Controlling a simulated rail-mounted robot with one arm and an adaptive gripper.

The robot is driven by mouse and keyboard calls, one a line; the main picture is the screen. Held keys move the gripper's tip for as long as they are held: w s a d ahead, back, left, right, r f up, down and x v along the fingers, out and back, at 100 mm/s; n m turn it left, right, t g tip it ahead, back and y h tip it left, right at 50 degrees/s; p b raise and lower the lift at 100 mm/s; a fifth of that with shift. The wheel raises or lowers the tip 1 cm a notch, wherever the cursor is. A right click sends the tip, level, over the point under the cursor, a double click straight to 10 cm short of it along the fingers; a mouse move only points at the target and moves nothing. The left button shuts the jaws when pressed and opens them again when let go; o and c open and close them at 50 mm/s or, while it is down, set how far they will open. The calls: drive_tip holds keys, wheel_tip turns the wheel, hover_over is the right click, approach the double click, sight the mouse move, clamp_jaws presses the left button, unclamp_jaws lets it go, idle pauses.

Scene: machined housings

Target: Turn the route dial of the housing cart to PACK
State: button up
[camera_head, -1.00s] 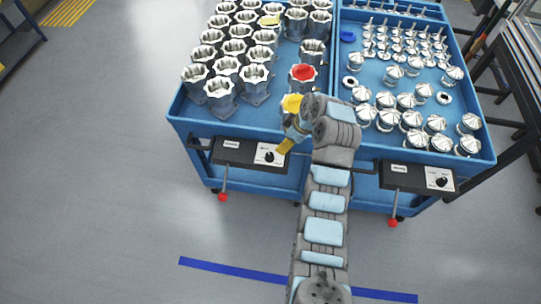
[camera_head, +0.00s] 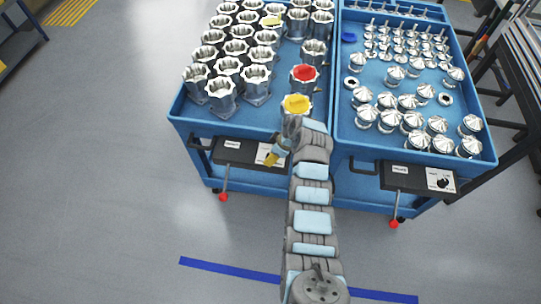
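The housing cart (camera_head: 185,130) is the left blue cart, loaded with several metal housings (camera_head: 238,50). On its front edge is a dark control panel (camera_head: 237,152). The white dial plate (camera_head: 263,150) sits at the panel's right end. My gripper (camera_head: 270,160) is in front of this plate, its yellowish tip pointing down and left. It covers the spot of the route dial, so the dial, its pointer and its markings are hidden. I cannot tell whether the gripper touches the dial, or whether its fingers are open or shut.
A second blue cart (camera_head: 345,140) stands at the right with several shiny metal parts and its own dial panel (camera_head: 420,178). Red-knobbed levers (camera_head: 223,197) hang below the panels. Red (camera_head: 304,72) and yellow (camera_head: 296,103) pieces top two housings.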

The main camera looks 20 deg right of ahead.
drive_tip(key=shift+x, duration=1.2)
drive_tip(key=shift+c, duration=0.4)
drive_tip(key=shift+f, duration=0.1)
clamp_jaws()
